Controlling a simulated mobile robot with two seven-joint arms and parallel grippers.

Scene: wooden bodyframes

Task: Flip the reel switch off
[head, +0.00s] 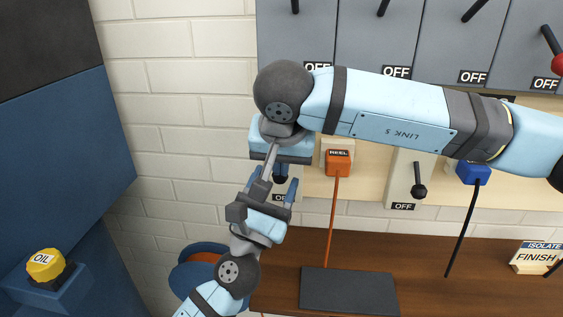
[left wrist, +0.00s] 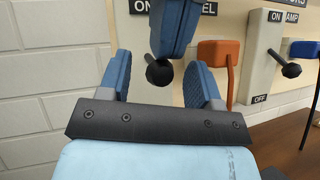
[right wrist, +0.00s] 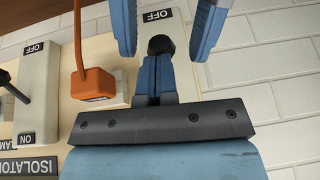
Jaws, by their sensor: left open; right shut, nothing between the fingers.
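The reel switch's black knob (left wrist: 158,73) shows in the left wrist view, below the ON label and partly covered by my right gripper's fingers. In the right wrist view the knob (right wrist: 161,45) is close to the OFF label (right wrist: 157,15), right at the fingertips; I cannot tell whether they touch. My right gripper (head: 280,172) is shut and empty, reaching down over the switch. My left gripper (head: 272,184) is open, coming from below, one finger on each side of the knob. In the head view the grippers hide most of the switch.
The orange reel plug (head: 338,162) and its cord are right of the switch. Further right are the lamp switch lever (head: 418,183) and a blue plug (head: 473,172). Several grey breaker panels are above. A dark mat (head: 348,291) lies on the wooden table (head: 440,295). A blue stool is below left.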

